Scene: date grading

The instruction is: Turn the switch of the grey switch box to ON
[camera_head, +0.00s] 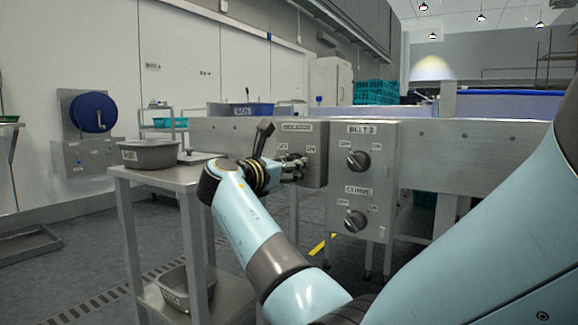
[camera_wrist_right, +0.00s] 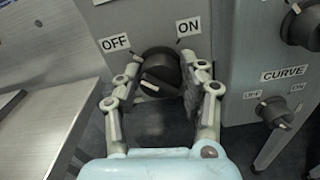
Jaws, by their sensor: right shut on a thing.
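The grey switch box (camera_head: 316,169) hangs at the left end of the row of panels, partly hidden by my right gripper (camera_head: 292,168). In the right wrist view its front (camera_wrist_right: 150,20) bears an OFF label (camera_wrist_right: 115,43) at left and an ON label (camera_wrist_right: 188,27) at right. Its dark round switch knob (camera_wrist_right: 160,68) sits below and between them. My right gripper (camera_wrist_right: 160,88) is shut on the knob, one finger on each side. My left gripper is out of view.
A second panel (camera_head: 384,195) with two knobs, the lower labelled CURVE, stands just right of the box. A steel table (camera_head: 165,175) with a grey tub (camera_head: 150,154) stands at left.

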